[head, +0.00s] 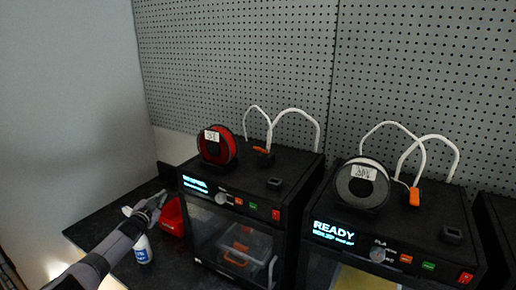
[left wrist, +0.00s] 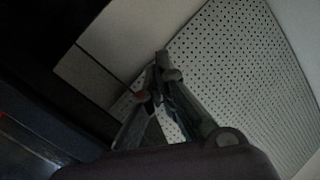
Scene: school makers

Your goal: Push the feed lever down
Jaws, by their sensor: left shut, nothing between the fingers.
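Two black 3D printers stand side by side. The left printer (head: 250,182) has an orange lever (head: 263,150) on top, beside a red filament spool (head: 217,146). I cannot tell which lever is meant. My left gripper (head: 160,198) is shut and empty, left of the left printer and apart from both levers. In the left wrist view its fingers (left wrist: 162,65) meet at the tips, against the pegboard. My right gripper is not in view.
A white bottle (head: 143,250) and a red object (head: 172,217) stand by my left gripper on the dark bench (head: 95,232). White tubes (head: 300,112) arch above both printers. A grey pegboard (head: 240,60) closes the back. The right printer's display (head: 334,231) reads READY.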

